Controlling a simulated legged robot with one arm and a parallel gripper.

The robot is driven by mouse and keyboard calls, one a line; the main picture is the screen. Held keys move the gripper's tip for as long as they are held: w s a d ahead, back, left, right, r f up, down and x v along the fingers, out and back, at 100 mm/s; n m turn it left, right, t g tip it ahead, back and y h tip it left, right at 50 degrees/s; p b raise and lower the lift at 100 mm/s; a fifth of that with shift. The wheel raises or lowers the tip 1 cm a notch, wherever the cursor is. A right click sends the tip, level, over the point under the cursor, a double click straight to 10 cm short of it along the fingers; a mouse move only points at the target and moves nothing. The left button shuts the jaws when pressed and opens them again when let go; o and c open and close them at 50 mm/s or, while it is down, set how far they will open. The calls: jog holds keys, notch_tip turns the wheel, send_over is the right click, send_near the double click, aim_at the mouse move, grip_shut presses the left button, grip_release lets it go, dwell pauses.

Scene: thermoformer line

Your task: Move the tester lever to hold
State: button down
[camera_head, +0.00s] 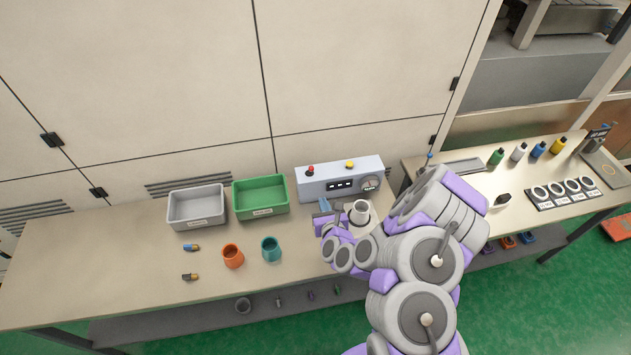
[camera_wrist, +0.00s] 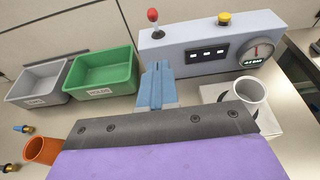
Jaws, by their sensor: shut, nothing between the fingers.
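The tester (camera_head: 340,180) is a pale blue-grey box at the back of the bench, with a red-knobbed lever (camera_head: 310,171), a yellow button (camera_head: 350,164), a small display and a round gauge (camera_head: 370,183). In the wrist view the lever (camera_wrist: 153,17) stands roughly upright on the box's left top. My gripper (camera_wrist: 157,66) has its blue fingers shut and empty, in front of the tester and below the lever, apart from the lever. In the head view my gripper (camera_head: 324,204) is partly hidden by my arm. Any lever position labels cannot be read.
A white cup (camera_head: 360,212) stands on a pale base right of my gripper. A grey bin (camera_head: 197,207) and a green bin (camera_head: 260,197) stand to the left. An orange cup (camera_head: 233,256) and a teal cup (camera_head: 271,249) stand nearer the front. The bench's left front is mostly clear.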

aim_at(313, 171)
jog(key=b+x, duration=0.1)
jog(key=b, duration=0.3)
jog(key=b+x, duration=0.2)
jog(key=b, duration=0.1)
jog(key=shift+s+d+f+b, duration=0.1)
jog(key=shift+f+b, duration=0.1)
jog(key=shift+b, duration=0.15)
jog(key=shift+b, duration=0.95)
jog(key=w+a+b, duration=0.2)
jog(key=w+b, duration=0.1)
jog(key=w, duration=0.5)
jog(key=shift+a+r, duration=0.3)
jog(key=shift+r, duration=0.05)
jog(key=shift+w+r, duration=0.15)
jog(key=shift+w, duration=0.1)
jog(key=shift+r+g, duration=0.2)
jog(key=shift+g, duration=0.1)
